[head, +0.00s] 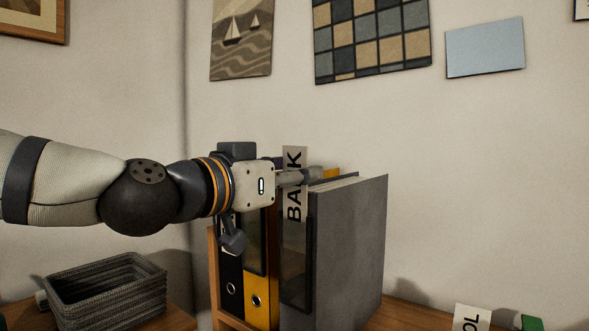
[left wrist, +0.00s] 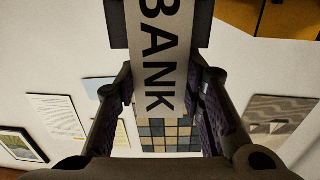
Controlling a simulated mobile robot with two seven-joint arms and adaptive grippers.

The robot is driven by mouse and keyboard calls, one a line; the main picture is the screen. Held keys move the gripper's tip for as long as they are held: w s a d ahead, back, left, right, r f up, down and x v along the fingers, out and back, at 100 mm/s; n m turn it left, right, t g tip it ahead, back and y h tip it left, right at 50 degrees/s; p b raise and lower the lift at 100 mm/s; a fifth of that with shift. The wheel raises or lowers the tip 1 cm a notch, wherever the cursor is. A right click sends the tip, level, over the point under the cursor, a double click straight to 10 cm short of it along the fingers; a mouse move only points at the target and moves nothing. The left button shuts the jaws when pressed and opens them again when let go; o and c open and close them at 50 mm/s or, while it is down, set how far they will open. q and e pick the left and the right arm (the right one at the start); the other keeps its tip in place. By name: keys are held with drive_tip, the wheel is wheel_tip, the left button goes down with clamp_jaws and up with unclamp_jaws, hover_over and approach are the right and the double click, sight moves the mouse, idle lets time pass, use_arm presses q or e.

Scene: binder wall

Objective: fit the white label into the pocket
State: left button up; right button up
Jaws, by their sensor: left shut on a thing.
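The white label (head: 294,205), printed BANK, stands upright along the spine of the grey binder (head: 348,245). My left gripper (head: 298,177) is shut on its upper part. The dark pocket (head: 297,265) is on that spine, and the label's lower part overlaps the pocket's upper end. In the left wrist view the label (left wrist: 163,50) runs between the two fingers (left wrist: 160,95), with the dark pocket edges (left wrist: 117,22) on both sides of it at the top. I cannot tell how deep the label sits. My right gripper is not in view.
A black binder (head: 231,280) and a yellow binder (head: 258,290) stand left of the grey one. A dark basket (head: 105,290) is at lower left. A second white card (head: 472,318) and a green object (head: 532,323) are at lower right. Pictures hang behind.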

use_arm(q)
drive_tip(key=shift+f, duration=0.55)
drive_tip(key=o, duration=0.8)
drive_tip(key=v, duration=1.2)
drive_tip(key=shift+r, duration=0.2)
